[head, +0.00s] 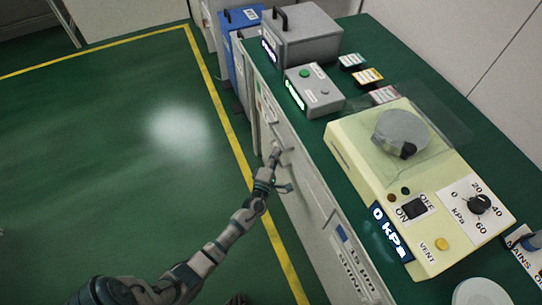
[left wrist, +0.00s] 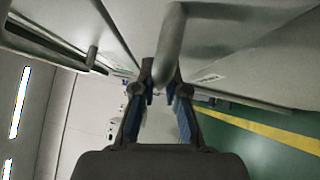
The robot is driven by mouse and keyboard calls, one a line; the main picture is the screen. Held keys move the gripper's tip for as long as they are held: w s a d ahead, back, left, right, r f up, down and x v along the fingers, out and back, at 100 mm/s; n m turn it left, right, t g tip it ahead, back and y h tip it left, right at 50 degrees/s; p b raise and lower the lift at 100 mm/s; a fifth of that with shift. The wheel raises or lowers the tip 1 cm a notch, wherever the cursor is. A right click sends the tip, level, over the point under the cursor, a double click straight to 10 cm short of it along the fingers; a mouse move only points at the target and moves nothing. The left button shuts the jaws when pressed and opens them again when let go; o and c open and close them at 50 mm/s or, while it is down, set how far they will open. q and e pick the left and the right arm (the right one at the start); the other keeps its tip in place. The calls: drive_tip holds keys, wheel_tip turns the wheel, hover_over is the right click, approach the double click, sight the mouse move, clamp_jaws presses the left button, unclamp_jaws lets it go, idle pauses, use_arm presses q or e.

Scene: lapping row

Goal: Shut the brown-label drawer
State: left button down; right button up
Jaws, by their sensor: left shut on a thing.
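My left gripper (head: 273,170) is at the front of the grey cabinet (head: 308,196), below the green worktop. In the left wrist view the gripper (left wrist: 162,84) is shut on a grey bar handle (left wrist: 171,38), which lies between its two fingers. The handle is on a pale drawer front (left wrist: 222,50). I cannot make out a brown label on this front, and the arm covers part of it in the head view. How far the drawer stands out is hard to tell. My right gripper is not in view.
On the green worktop (head: 415,65) stand a cream vacuum unit (head: 352,160) reading 0 kPa, a grey control box (head: 318,92) and a larger grey case (head: 305,38). Blue bins (head: 238,22) stand beyond the cabinet. The green floor (head: 90,190) to the left is clear.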

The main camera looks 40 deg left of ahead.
use_arm(q)
drive_tip(key=shift+w+d+f, duration=0.15)
drive_tip(key=shift+d+f, duration=0.05)
drive_tip(key=shift+d, duration=0.3)
drive_tip(key=c, duration=1.2)
unclamp_jaws()
drive_tip(key=shift+a+f, duration=0.15)
drive_tip(key=shift+a, duration=0.05)
drive_tip(key=shift+w, duration=0.1)
drive_tip(key=shift+d+r, duration=0.1)
drive_tip(key=shift+r, duration=0.15)
drive_tip(key=v, duration=1.2)
drive_tip(key=shift+f, duration=0.15)
